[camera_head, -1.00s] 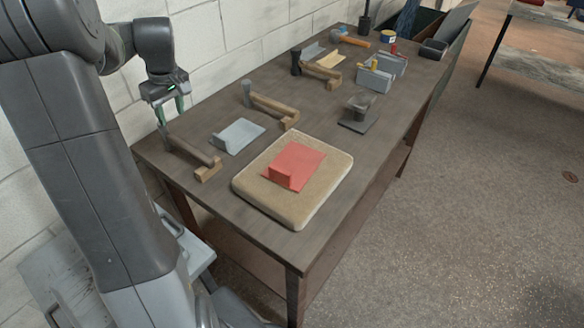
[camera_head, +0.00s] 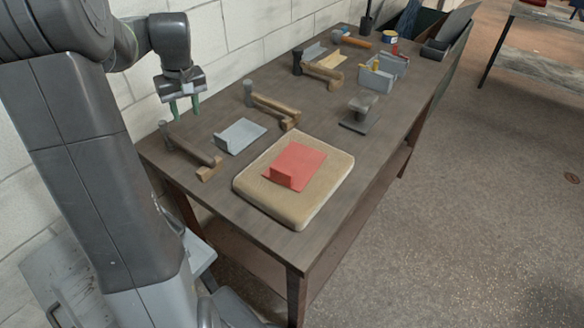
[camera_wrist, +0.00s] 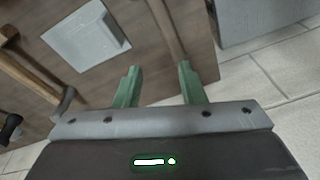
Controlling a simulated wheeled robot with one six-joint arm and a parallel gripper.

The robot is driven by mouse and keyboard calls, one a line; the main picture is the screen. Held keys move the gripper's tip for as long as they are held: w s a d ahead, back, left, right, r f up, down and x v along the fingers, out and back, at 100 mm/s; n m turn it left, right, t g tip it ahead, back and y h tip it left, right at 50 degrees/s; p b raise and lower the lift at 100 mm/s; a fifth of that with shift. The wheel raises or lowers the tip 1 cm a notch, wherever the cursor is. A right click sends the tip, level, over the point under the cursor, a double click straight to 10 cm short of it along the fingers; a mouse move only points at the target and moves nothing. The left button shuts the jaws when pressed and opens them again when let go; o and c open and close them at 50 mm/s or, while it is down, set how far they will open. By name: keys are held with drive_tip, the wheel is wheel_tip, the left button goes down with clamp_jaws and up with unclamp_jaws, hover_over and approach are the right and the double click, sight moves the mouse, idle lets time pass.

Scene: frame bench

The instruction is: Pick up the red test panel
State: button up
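The red test panel (camera_head: 296,166) is a red sheet with a raised lip along its near-left edge. It lies on a tan padded board (camera_head: 318,206) at the near end of the bench. My gripper (camera_head: 185,112) hangs above the bench's left edge near the wall, to the left of and apart from the panel. In the wrist view its two green fingers (camera_wrist: 157,82) stand apart with nothing between them. The red panel is not in the wrist view.
A grey bent plate (camera_head: 240,135) lies between wooden-handled hammers (camera_head: 270,104) left of the board; the plate also shows in the wrist view (camera_wrist: 88,38). A dark stand (camera_head: 360,112) is behind the board. Grey bins (camera_head: 382,75) and tools fill the far end. The wall runs along the left.

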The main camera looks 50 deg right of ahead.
drive_tip(key=s+d+r+m, duration=0.2)
drive_tip(key=s+d+m, duration=0.2)
drive_tip(key=s+m, duration=0.35)
wheel_tip(320, 180, up, 3)
drive_tip(key=m+g, duration=0.2)
drive_tip(key=m, duration=2.1)
hover_over(281, 170)
drive_tip(key=shift+m, duration=0.25)
drive_tip(key=f, duration=0.8)
drive_tip(key=shift+s+a, duration=0.2)
drive_tip(key=shift+s, duration=0.15)
drive_tip(key=f, duration=0.3)
drive_tip(key=f+p, duration=0.1)
drive_tip(key=shift+w+d+f, duration=0.15)
drive_tip(key=shift+w+d, duration=0.05)
drive_tip(key=shift+w, duration=0.15)
drive_tip(key=shift+f, duration=0.55)
clamp_jaws()
